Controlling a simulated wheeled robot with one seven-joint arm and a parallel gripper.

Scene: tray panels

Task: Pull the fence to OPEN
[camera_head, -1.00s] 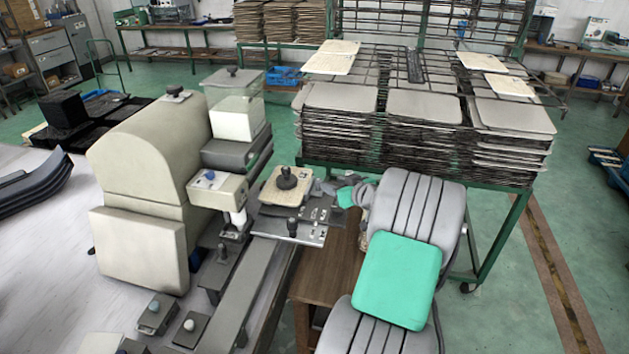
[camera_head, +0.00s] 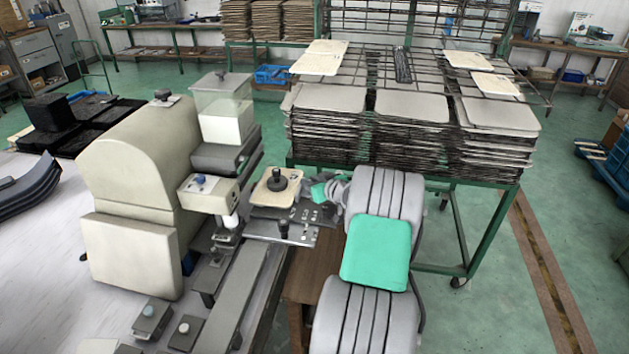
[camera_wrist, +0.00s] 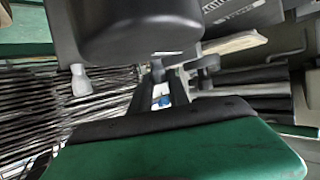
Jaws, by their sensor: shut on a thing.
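The machine's slide carries a tan panel (camera_head: 268,195) with a black knob (camera_head: 276,179) on it. Below and to its right lie dark metal plates (camera_head: 312,212), one with an upright black knob (camera_head: 282,229). The fence seems to be among these plates, but its outline and any OPEN mark are too small to tell. My gripper (camera_head: 328,190) is at the right end of these plates, to the right of the tan panel. It is shut on a small part there, which its fingers hide. In the wrist view, a dark rounded body covers the upper middle, and the held part is not clear.
The cream machine housing (camera_head: 148,160) and a clear hopper (camera_head: 222,115) stand to the left. A green rack (camera_head: 464,235) with stacked panels (camera_head: 412,105) stands close behind my arm. Small control boxes (camera_head: 152,318) sit at the front left.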

